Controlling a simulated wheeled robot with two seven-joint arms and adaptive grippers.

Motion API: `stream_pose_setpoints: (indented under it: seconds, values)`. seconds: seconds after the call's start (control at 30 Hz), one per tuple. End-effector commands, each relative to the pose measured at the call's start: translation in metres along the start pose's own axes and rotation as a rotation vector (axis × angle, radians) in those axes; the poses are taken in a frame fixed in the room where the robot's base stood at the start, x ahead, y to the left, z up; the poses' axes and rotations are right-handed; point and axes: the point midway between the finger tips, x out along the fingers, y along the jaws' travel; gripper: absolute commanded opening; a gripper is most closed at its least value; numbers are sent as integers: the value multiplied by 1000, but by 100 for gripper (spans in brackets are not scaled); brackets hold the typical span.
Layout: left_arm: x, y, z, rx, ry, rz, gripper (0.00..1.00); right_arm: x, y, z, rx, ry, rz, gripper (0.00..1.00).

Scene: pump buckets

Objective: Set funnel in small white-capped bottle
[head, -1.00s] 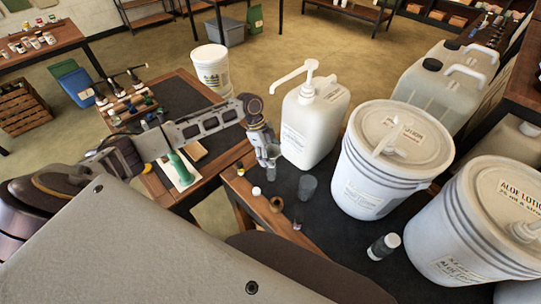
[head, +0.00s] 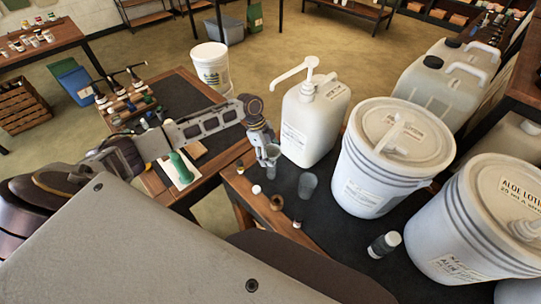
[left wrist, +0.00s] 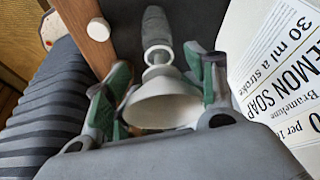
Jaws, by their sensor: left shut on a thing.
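My left gripper (head: 266,143) is shut on the white funnel (left wrist: 163,107). In the left wrist view the funnel's wide mouth is between the green-padded fingers, with its narrow end pointing away. In the head view a pale grey shape (head: 272,154) shows at the fingertips, too small to make out fully. A tiny white-topped item (head: 297,223) stands nearer. My right gripper is not in view.
A translucent grey cup (head: 307,185), a brown ring (head: 276,202) and a white cap (head: 256,189) sit near the table's left end. A white pump jug (head: 309,125) stands right beside the gripper. Large lidded buckets (head: 372,190) (head: 470,235) fill the right side.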

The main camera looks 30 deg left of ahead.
Motion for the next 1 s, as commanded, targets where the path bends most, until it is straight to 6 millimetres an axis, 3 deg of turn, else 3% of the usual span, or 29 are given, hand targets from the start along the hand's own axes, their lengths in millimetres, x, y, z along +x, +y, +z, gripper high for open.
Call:
stream_pose_setpoints:
  seconds: [0.77,0.8,1.0]
  values:
    - [9,0,4,0,0,0,43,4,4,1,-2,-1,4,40]
    - [9,0,4,0,0,0,61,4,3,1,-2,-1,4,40]
    - [8,0,4,0,0,0,86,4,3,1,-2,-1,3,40]
